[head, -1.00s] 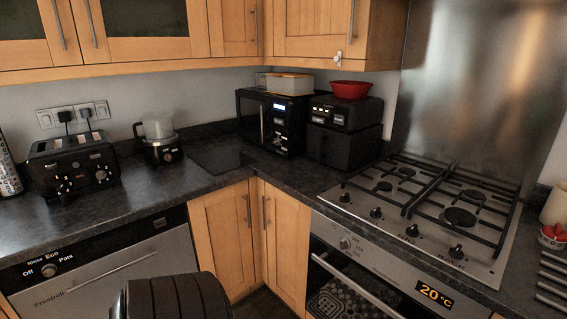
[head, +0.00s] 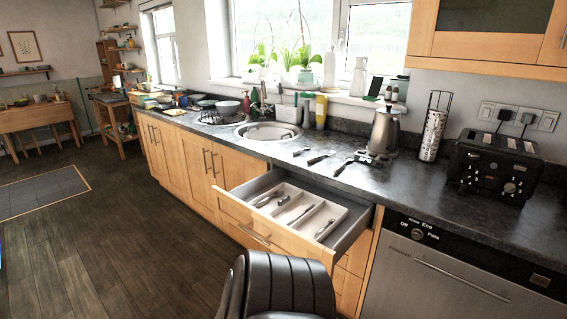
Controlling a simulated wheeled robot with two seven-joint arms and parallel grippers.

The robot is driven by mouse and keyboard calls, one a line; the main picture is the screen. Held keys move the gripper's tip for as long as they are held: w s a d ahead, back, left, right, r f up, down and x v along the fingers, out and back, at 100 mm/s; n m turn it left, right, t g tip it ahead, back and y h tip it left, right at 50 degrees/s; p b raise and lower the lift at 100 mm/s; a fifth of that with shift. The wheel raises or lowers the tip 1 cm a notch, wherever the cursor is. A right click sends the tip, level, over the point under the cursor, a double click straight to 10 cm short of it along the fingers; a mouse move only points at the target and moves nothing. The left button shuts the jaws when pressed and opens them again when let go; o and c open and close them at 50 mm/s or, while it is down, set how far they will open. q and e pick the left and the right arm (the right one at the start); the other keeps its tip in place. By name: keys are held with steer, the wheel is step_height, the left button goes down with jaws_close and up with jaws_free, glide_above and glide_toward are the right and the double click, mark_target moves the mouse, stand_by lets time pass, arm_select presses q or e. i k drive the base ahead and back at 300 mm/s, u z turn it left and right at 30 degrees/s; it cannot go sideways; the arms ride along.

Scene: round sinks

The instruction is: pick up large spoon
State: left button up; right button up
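Several dark-handled utensils lie on the counter in front of the kettle: one near the sink (head: 301,152), one in the middle (head: 320,158) and one nearer the kettle (head: 343,167). An open drawer (head: 362,219) below them holds a white cutlery tray (head: 338,211) with several metal utensils (head: 270,199) in its compartments. At this size I cannot tell which utensil is the large spoon. Neither of my grippers is in view.
A round sink (head: 268,132) is left of the counter utensils, and a kettle (head: 384,130) stands behind them. A toaster (head: 495,165) is at right above a dishwasher (head: 450,275). The open drawer juts into the room. The wooden floor (head: 120,240) at left is clear.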

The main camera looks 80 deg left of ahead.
mark_target(347, 158)
steer(key=u, duration=1.6)
